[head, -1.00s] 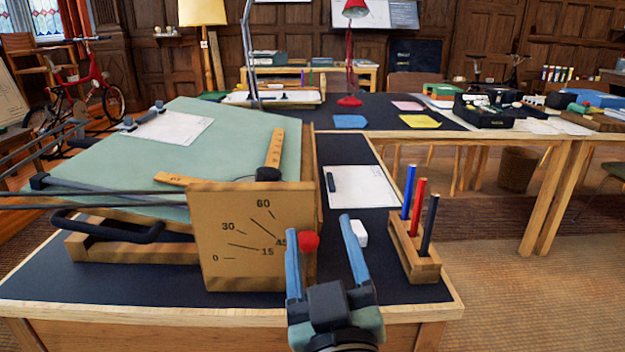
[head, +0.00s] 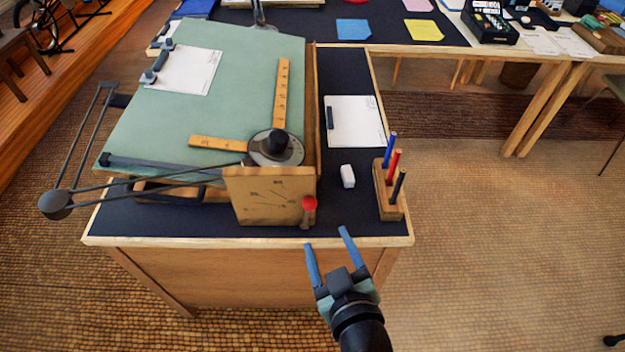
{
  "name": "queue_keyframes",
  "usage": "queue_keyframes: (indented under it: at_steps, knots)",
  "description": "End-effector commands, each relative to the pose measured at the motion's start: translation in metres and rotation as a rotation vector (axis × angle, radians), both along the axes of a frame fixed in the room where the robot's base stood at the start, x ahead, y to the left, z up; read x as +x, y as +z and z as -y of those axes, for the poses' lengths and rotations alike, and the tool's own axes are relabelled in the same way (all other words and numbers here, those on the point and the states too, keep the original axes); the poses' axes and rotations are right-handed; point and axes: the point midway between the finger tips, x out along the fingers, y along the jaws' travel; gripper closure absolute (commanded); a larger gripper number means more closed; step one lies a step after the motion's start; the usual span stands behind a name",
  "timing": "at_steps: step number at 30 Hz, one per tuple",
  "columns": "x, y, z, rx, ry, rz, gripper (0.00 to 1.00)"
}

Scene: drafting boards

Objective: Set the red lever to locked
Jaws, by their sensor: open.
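The red lever (head: 309,203) has a round red knob on a short stem. It sits at the right edge of the wooden angle-scale plate (head: 262,196) at the front of the green drafting board (head: 218,100). No locked marking can be read on it. My gripper (head: 328,241) is open and empty, with two blue fingers apart. In the picture its fingertips are below and slightly right of the red knob, near the table's front edge. It does not appear to touch the lever.
A white eraser (head: 347,176) and a wooden pen holder (head: 390,198) with blue, red and black pens stand right of the lever. A paper sheet (head: 358,122) lies behind them. The drafting machine's arm (head: 120,185) spans the board's left front.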

Motion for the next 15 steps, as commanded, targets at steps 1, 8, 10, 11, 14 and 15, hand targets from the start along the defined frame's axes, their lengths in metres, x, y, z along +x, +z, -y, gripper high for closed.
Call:
queue_keyframes:
  at_steps: [1, 8, 10, 11, 14, 15]
  knots:
    - [-0.004, 0.007, 0.0, 0.002, 0.002, -0.013, 0.33]
    - [-0.004, 0.0, -0.002, 0.001, 0.008, -0.027, 0.33]
    - [0.003, -0.003, -0.003, 0.002, 0.008, -0.026, 0.33]
    - [0.007, -0.004, -0.004, 0.002, 0.009, -0.024, 0.33]
    - [0.024, -0.011, -0.008, 0.001, 0.009, -0.025, 0.33]
    - [0.031, -0.013, -0.01, 0.001, 0.009, -0.024, 0.33]
